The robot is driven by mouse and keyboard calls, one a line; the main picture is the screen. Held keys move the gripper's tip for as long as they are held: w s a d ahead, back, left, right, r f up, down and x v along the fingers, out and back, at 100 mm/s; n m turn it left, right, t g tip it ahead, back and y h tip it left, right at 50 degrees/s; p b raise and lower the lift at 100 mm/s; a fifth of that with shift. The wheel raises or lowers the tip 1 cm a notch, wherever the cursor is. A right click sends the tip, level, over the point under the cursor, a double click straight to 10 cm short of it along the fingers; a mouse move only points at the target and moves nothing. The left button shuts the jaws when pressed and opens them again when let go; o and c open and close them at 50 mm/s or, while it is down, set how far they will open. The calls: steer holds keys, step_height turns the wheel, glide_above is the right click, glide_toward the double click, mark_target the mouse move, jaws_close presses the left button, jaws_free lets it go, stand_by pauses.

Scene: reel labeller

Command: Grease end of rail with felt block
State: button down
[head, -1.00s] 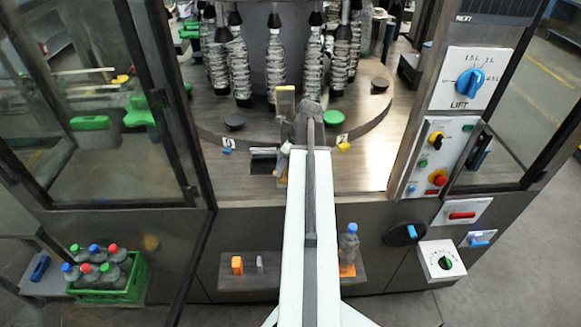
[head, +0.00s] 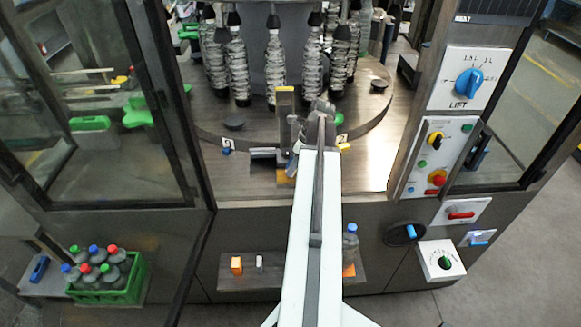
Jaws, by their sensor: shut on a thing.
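My gripper (head: 295,148) is at the far end of my white arm, over the front edge of the machine's deck. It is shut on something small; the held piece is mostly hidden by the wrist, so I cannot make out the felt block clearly. A short grey metal rail (head: 264,154) lies on the deck edge just left of the gripper, its right end close to the fingers. I cannot tell whether the held piece touches it. A yellow-topped upright post (head: 285,97) stands just behind the gripper.
The round carousel table (head: 205,117) with wrapped bottles is behind. A shelf (head: 290,284) below holds an orange block (head: 237,265), a small pale block (head: 259,261) and a bottle (head: 350,242). A control panel (head: 437,155) is right; an open glass door (head: 95,105) is left.

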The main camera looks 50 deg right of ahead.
steer(key=shift+s+d, duration=1.1)
steer(key=shift+s, duration=0.2)
steer(key=shift+s+a+f, duration=0.15)
steer(key=shift+s+a, duration=0.25)
steer(key=shift+a, duration=0.1)
steer(key=shift+w+a, duration=1.25)
steer(key=shift+w, duration=0.2)
steer(key=shift+w+a, duration=1.2)
steer(key=shift+w, duration=0.25)
steer(key=shift+r, duration=0.2)
steer(key=shift+d, duration=0.1)
steer(key=shift+s+d+f, duration=0.1)
steer(key=shift+s+d, duration=1.1)
steer(key=shift+s, duration=0.25)
steer(key=shift+s+d+f, duration=0.1)
steer(key=shift+s+d, duration=1.1)
steer(key=shift+s, duration=0.25)
steer(key=shift+r, duration=0.1)
step_height(320, 180, up, 6)
steer(key=p, duration=0.6)
